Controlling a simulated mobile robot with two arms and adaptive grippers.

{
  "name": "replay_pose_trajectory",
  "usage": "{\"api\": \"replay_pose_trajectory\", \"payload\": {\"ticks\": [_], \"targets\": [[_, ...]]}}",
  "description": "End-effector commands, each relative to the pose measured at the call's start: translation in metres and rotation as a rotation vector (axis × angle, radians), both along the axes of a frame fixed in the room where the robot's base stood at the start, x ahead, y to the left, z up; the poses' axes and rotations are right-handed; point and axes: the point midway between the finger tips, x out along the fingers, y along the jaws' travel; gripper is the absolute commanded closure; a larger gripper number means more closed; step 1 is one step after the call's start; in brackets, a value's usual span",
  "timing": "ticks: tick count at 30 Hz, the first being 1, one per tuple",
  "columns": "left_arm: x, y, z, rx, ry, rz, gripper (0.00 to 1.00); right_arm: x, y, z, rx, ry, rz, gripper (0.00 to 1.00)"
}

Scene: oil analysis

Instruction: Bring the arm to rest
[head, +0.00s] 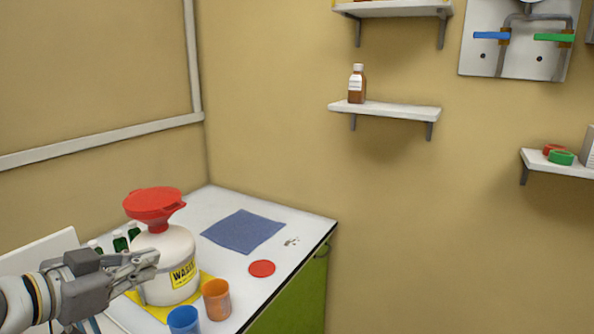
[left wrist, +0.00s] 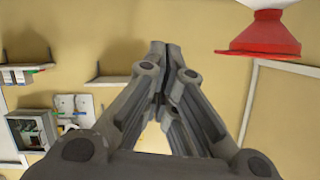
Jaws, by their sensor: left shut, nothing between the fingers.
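My left gripper (head: 150,262) comes in from the left in the head view, in front of the white waste jug (head: 172,255). Its fingers are shut and empty. In the left wrist view the closed fingertips (left wrist: 158,48) point up toward the wall. A red funnel (head: 154,206) sits on top of the jug and also shows at the upper right of the left wrist view (left wrist: 262,38). I cannot tell from the head view whether the fingers touch the jug. My right gripper is not in view.
An orange cup (head: 217,299) and a blue cup (head: 184,320) stand in front of the jug. A red disc (head: 262,268) and a blue cloth (head: 243,231) lie on the white counter (head: 285,222). A brown bottle (head: 357,84) stands on a wall shelf (head: 390,111).

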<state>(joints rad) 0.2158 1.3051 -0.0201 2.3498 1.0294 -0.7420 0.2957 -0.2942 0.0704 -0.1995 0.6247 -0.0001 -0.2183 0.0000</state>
Motion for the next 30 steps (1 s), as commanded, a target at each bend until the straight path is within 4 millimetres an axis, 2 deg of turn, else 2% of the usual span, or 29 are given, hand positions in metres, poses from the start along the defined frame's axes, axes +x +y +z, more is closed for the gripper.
{"api": "replay_pose_trajectory", "payload": {"ticks": [5,10,14,17,21,27,30], "targets": [[-0.004,-0.005,-0.051,0.015,0.068,0.02,1.0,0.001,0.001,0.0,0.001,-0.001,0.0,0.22],[-0.019,-0.012,-0.122,0.039,0.172,0.061,1.0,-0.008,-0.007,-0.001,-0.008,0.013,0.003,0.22],[-0.042,-0.018,-0.181,0.067,0.274,0.111,1.0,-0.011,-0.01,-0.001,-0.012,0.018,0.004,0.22],[-0.065,-0.023,-0.221,0.083,0.357,0.155,1.0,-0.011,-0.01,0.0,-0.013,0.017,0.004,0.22],[-0.105,-0.03,-0.272,0.109,0.49,0.224,1.0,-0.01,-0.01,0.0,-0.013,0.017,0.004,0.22],[-0.171,-0.04,-0.326,0.14,0.692,0.324,1.0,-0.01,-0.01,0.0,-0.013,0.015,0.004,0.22],[-0.202,-0.044,-0.343,0.153,0.786,0.368,1.0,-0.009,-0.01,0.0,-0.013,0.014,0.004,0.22]]}}
